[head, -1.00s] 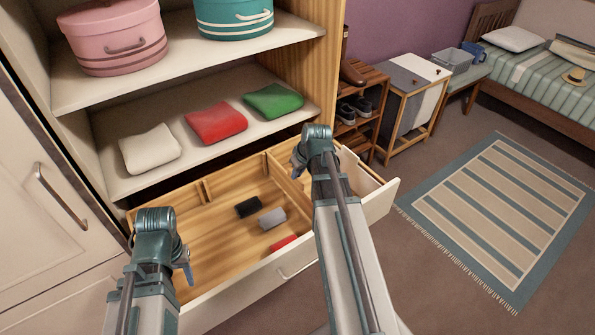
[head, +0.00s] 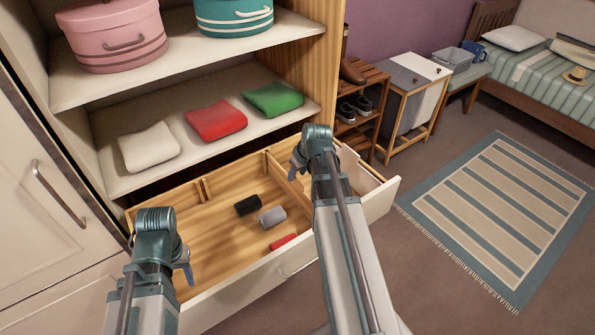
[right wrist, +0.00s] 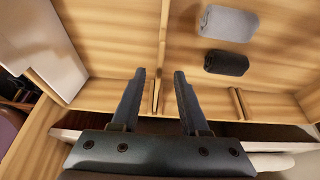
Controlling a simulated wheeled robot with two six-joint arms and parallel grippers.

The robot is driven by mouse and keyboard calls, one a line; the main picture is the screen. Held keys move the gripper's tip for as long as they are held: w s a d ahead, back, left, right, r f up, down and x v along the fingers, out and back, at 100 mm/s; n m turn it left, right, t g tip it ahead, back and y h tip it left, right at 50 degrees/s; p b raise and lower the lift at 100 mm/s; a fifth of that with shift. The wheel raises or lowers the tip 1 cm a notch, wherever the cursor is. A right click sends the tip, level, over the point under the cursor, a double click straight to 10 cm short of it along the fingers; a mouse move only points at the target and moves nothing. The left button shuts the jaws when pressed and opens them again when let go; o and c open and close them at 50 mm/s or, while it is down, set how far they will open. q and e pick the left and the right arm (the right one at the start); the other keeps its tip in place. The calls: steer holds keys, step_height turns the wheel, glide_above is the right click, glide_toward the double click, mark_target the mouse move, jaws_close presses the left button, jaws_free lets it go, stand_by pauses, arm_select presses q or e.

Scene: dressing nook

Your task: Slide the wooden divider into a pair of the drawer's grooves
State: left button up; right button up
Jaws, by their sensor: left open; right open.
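The wooden divider (head: 284,179) stands on edge in the open drawer (head: 224,232), running from the back wall towards the front. In the right wrist view its top edge (right wrist: 163,45) runs up the picture. My right gripper (right wrist: 161,75) is open and empty above the drawer's back part. Its fingers lie on either side of the divider's line in that view; how far above it they are I cannot tell. Cleats forming a groove (right wrist: 238,103) show on the back wall, beside the divider. In the head view my right arm hides part of the divider. My left gripper (head: 187,272) is open over the drawer's left front.
A black roll (head: 247,205), a grey roll (head: 271,217) and a red roll (head: 284,241) lie left of the divider. Shelves above hold white, red (head: 216,120) and green folded cloths. A pale panel (right wrist: 42,45) lies on the divider's other side.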

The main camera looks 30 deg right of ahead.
steer(key=shift+r, duration=0.15)
steer(key=p+v, duration=1.3)
steer(key=v, duration=0.1)
steer(key=shift+r, duration=0.15)
steer(key=s+a+n+g, duration=0.1)
steer(key=s+a, duration=0.2)
steer(key=a, duration=0.7)
steer(key=s+a+f+n+g+h, duration=0.1)
steer(key=s+a+g, duration=0.1)
steer(key=a, duration=0.8)
steer(key=s+a+g, duration=0.1)
steer(key=s+a, duration=0.4)
steer(key=a, duration=0.5)
steer(key=shift+a+f+n+g+h, duration=0.3)
steer(key=shift+a+n+g, duration=0.1)
